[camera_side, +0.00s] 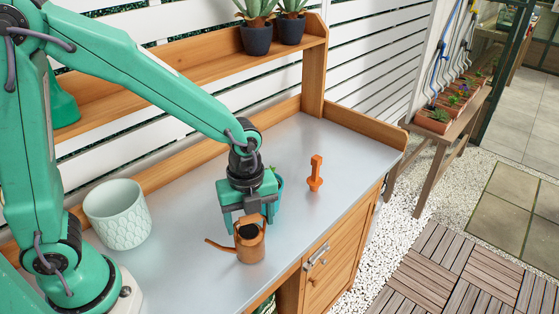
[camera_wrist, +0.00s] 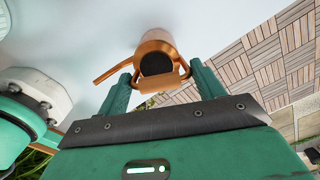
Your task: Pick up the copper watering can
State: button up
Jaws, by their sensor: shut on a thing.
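The copper watering can (camera_side: 250,246) is upright on the grey bench top in the side view, or very close above it; I cannot tell which. Its thin spout points left. In the wrist view the can (camera_wrist: 157,46) shows its dark round opening, with the spout at its left. My gripper (camera_side: 249,214) is above the can, pointing down. In the wrist view my gripper (camera_wrist: 160,80) has its two green fingers on either side of the can's top handle and is shut on it. The finger contact is partly hidden in the side view.
A pale green textured pot (camera_side: 118,215) stands at the left of the bench. An orange hand tool (camera_side: 315,174) stands to the right. A teal pot (camera_side: 277,190) is partly hidden right behind my gripper. Potted succulents (camera_side: 256,36) sit on the wooden shelf (camera_side: 200,70). The bench's right half is mostly clear.

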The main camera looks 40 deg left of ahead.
jog(key=shift+r, duration=0.75)
notch_tip(320, 180, up, 2)
jog(key=shift+r, duration=0.2)
jog(key=s+d+r, duration=0.6)
jog(key=s+d, duration=0.1)
jog(key=s, duration=0.2)
jog(key=shift+d+r, duration=0.15)
jog(key=shift+r, duration=0.2)
jog(key=n, duration=2.1)
send_over(239, 228)
jog(key=s+d, duration=0.1)
jog(key=d, duration=0.1)
notch_tip(239, 228, down, 2)
jog(key=shift+d+f, duration=0.1)
jog(key=w+a+f+n, duration=0.2)
jog(key=a+n, duration=0.7)
jog(key=n, duration=1)
jog(key=shift+w+n+g, duration=0.3)
jog(key=shift+w+g, duration=0.1)
jog(key=shift+w, duration=0.45)
